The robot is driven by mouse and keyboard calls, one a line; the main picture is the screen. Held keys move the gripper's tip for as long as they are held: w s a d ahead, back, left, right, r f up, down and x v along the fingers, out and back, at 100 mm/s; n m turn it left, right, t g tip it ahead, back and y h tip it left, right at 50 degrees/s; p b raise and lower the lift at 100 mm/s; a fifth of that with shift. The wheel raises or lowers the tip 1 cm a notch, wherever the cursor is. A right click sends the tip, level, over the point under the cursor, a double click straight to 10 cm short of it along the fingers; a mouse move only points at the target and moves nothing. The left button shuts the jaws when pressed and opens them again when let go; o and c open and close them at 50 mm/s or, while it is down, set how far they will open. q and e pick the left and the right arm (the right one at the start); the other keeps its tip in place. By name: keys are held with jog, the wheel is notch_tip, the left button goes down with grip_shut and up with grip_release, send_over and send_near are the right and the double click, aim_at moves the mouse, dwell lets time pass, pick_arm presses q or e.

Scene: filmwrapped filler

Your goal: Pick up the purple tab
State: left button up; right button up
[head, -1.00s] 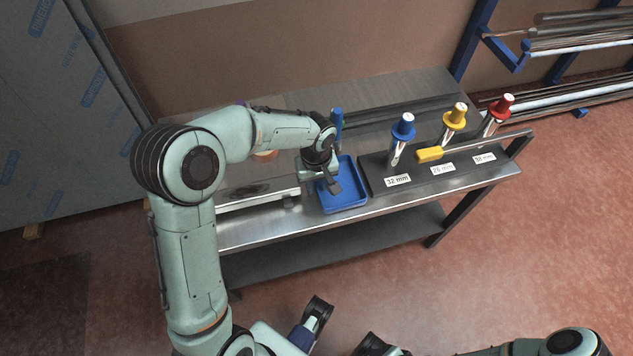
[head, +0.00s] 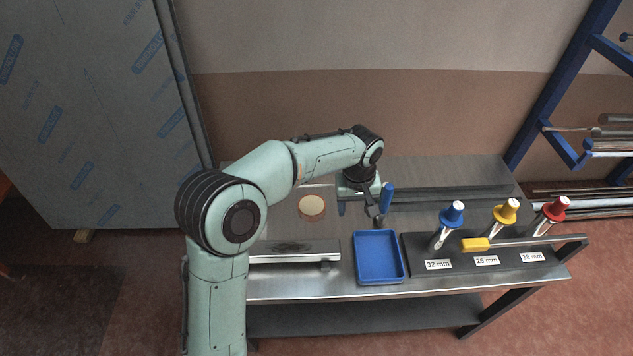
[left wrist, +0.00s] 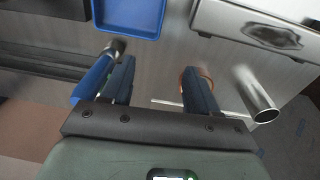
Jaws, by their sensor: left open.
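I cannot make out the purple tab in either view now; my left arm covers part of the bench. My left gripper (head: 371,212) is behind the blue tray (head: 378,257), beside a blue-handled tool (head: 387,196). In the left wrist view its two fingers (left wrist: 158,85) are apart, with bare metal bench between them. The blue handle (left wrist: 95,80) lies just outside the left finger. An orange-brown round thing shows partly behind the right finger. My right gripper is out of view.
A tan roll (head: 311,207) and a pale metal piece (head: 330,246) lie left of the tray. A shiny tube (left wrist: 258,95) shows in the wrist view. A dark rack (head: 415,262) holds blue-, yellow- and red-topped tools at right.

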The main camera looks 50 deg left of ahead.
pick_arm(q)
jog(key=w+a+r+t+y+p, duration=0.1)
jog(key=w+a+y, duration=0.1)
jog(key=a, duration=1.1)
jog(key=w+a+r+t+y+p, duration=0.1)
jog(key=w+a, duration=0.1)
jog(key=a, duration=1.2)
jog(key=x, duration=0.8)
jog(key=shift+s+f, duration=0.1)
jog(key=shift+s, duration=0.15)
jog(key=x, duration=0.2)
jog(key=d+x, duration=0.1)
jog(key=x, duration=0.1)
jog(key=shift+s+f, duration=0.15)
jog(key=shift+f, duration=0.1)
jog(key=shift+w+a+f+p, duration=0.2)
jog(key=shift+f+p, duration=0.1)
jog(key=shift+f, duration=0.2)
jog(key=c, duration=1)
